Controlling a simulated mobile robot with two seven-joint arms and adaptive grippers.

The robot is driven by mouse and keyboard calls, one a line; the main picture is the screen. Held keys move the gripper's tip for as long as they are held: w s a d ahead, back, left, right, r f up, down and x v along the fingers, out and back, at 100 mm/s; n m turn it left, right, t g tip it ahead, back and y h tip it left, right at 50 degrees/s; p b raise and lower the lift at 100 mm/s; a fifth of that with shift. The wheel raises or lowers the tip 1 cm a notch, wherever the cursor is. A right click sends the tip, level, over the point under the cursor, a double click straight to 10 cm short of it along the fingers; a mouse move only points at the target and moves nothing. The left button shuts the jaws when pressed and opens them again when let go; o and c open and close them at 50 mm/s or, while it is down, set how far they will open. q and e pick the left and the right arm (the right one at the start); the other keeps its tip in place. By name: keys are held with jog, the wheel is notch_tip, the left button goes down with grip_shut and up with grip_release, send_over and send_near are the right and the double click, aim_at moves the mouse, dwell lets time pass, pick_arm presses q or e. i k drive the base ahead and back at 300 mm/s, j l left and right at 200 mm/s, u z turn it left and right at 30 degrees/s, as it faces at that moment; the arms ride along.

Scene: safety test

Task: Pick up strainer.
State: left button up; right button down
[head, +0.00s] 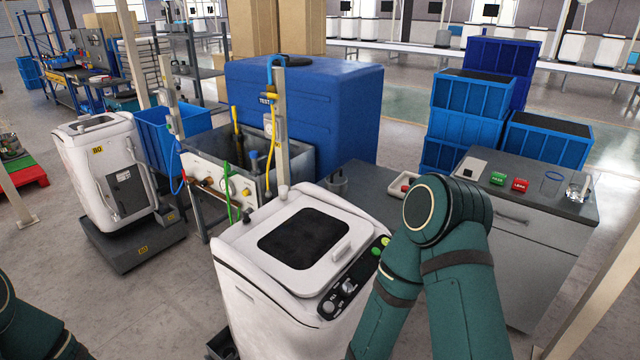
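No strainer can be told for certain. A small shiny metal or clear piece (578,190) stands at the right end of the grey cabinet top; it may be the strainer, but it is too small to tell. A thin dark blue ring (553,176) lies to the left of it. My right arm rises in front of the cabinet and bends back down out of the picture; its gripper is not seen. Only a piece of my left arm shows at the lower left corner, without its gripper.
A white lidded machine (240,270) stands in front, close to my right arm. A sink (205,150) and blue tank (340,110) stand behind the machine.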

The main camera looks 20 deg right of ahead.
aim_at(337, 184)
jog(key=i+l+u, duration=0.1)
jog(key=l+u, duration=0.3)
jog(key=l, duration=0.5)
jog(key=l+u, duration=0.2)
jog(key=l, duration=0.75)
jog(key=k+l+u, duration=0.15)
jog(key=l, duration=0.8)
jog(key=l+u, duration=0.4)
jog(key=l, duration=0.55)
jog(key=l+z, duration=0.15)
jog(key=l, duration=0.3)
jog(key=i+l+z, duration=0.15)
jog(key=l, duration=0.25)
